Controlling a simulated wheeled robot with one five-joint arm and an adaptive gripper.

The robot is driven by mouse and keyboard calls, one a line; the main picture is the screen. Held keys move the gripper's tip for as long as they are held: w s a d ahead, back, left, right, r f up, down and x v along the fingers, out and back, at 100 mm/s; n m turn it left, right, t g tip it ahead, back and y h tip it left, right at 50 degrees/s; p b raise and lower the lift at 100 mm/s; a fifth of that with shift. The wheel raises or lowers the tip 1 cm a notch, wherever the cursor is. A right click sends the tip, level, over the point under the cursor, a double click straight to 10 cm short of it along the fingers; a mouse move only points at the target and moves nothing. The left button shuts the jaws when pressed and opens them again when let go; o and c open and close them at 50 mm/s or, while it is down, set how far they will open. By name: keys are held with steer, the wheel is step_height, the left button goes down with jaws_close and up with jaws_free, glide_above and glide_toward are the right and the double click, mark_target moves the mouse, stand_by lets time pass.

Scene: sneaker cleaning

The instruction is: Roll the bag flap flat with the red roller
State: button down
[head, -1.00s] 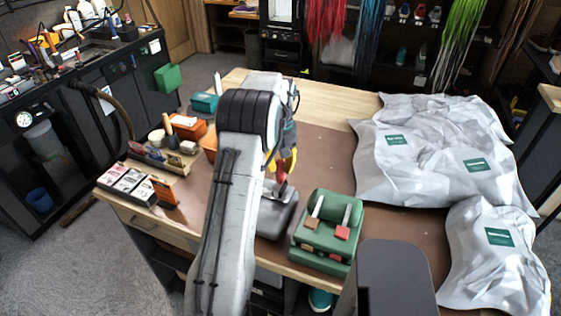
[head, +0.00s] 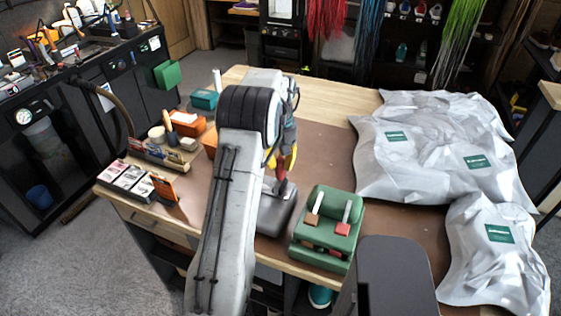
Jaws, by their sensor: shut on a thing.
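My gripper (head: 281,168) has yellow fingers and is partly hidden behind my arm. It is shut on a dark red upright piece (head: 282,188), which I take to be the red roller's handle. Its lower end meets a dark grey block-shaped stand (head: 275,212) on the table; I cannot tell whether it is lifted clear. Large silver-grey bags with green labels lie at the right: a big pair (head: 430,160) behind and one bag (head: 490,265) in front, over the table's right side. I cannot make out which part is the flap.
A green holder (head: 322,258) with two handled tools, one brown and one red, stands just right of the grey stand. Small boxes (head: 140,185) and orange bins (head: 187,125) crowd the table's left. The brown mat (head: 327,155) is clear between gripper and bags.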

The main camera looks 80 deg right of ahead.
steer(key=shift+f+b, duration=0.3)
steer(key=shift+f, duration=0.2)
stand_by(0.4)
steer(key=shift+w, duration=0.15)
stand_by(0.4)
steer(key=shift+w+d+f+p, duration=0.1)
steer(key=shift+w+d+p, duration=0.1)
steer(key=shift+w, duration=0.65)
steer(key=shift+w+d+p, duration=0.2)
steer(key=shift+w, duration=0.6)
steer(key=shift+w+d, duration=0.25)
steer(key=shift+w, duration=0.6)
steer(key=shift+w+d, duration=0.2)
steer(key=shift+w, duration=0.65)
steer(key=shift+w, duration=0.1)
steer(key=w+d, duration=0.1)
steer(key=w, duration=0.5)
steer(key=shift+w+d, duration=0.3)
